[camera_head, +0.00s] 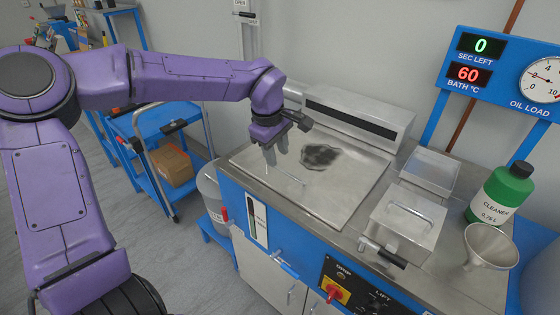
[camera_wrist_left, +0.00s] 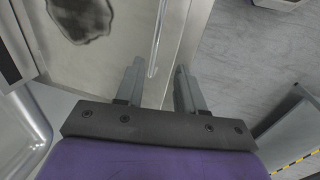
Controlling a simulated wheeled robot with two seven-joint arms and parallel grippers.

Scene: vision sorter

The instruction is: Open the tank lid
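The tank lid (camera_head: 345,192) is a flat steel panel lying shut on the bench top, with a dark irregular patch on it. It also shows in the left wrist view (camera_wrist_left: 115,60). A thin bar handle (camera_head: 291,177) runs along its front-left side; in the wrist view the handle (camera_wrist_left: 157,42) points up the picture. My left gripper (camera_head: 277,156) points down over the handle's far end. My right gripper is not in view.
A steel housing with a dark slot (camera_head: 360,108) stands behind the lid. A smaller handled box (camera_head: 400,222), a green cleaner bottle (camera_head: 503,188) and a funnel (camera_head: 490,246) stand to the right. A blue cart (camera_head: 135,130) is at the left.

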